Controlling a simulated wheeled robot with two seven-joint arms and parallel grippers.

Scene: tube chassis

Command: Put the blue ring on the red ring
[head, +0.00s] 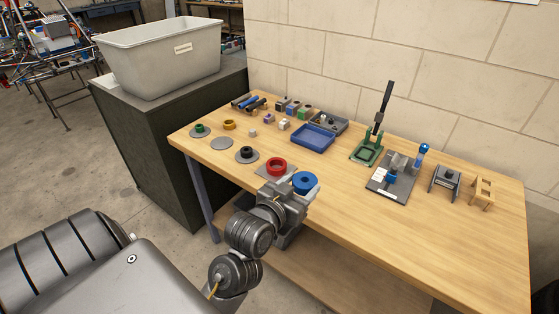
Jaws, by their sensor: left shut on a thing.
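The red ring (276,167) lies on a grey disc (261,169) near the front edge of the wooden table. The blue ring (305,183) is at my left gripper (303,190), just right of and nearer than the red ring. My left gripper is shut on the blue ring, and the gripper body hides part of its lower side. I cannot tell how high the blue ring is above the table. My right gripper is not in view.
A black ring on a disc (246,154), a bare disc (222,143) and a green ring on a disc (200,129) stand to the left. A blue tray (314,138) lies behind. A green press (368,150) stands right. The front right tabletop is clear.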

